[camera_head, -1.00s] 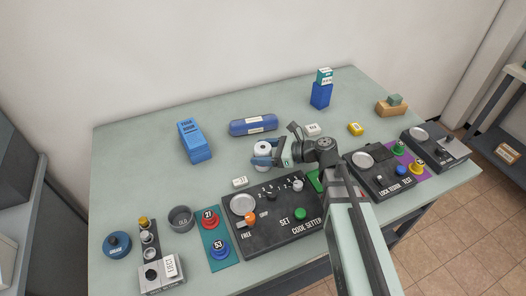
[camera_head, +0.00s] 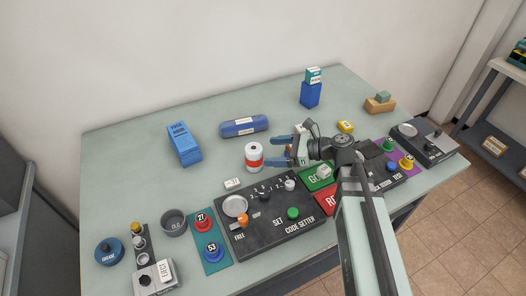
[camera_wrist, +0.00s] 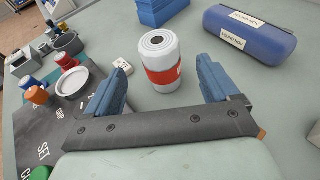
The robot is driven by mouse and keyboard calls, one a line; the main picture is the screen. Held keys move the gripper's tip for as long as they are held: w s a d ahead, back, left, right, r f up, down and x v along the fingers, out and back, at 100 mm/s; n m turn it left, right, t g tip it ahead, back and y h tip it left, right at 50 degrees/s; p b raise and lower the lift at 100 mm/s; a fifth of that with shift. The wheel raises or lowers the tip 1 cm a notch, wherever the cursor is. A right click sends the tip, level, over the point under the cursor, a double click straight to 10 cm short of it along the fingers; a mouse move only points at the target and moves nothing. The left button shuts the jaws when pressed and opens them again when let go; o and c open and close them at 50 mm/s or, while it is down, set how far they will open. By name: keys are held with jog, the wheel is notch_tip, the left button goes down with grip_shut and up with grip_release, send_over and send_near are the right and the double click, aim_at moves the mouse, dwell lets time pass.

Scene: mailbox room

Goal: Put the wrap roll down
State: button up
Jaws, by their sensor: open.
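The wrap roll (camera_head: 254,156) is a white cylinder with a red band. It stands upright on the grey-green table (camera_head: 120,190), behind the code setter panel. It also shows in the wrist view (camera_wrist: 160,62), standing just beyond and between my fingertips. My gripper (camera_head: 281,150) is open, with its blue fingers to the right of the roll and pointing at it. In the wrist view the two fingers (camera_wrist: 165,80) are spread wide, with a gap on each side of the roll.
The code setter panel (camera_head: 281,237) lies in front of the roll. A small white tag (camera_head: 232,184) lies nearby.

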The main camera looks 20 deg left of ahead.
jog(key=shift+v, duration=2.25)
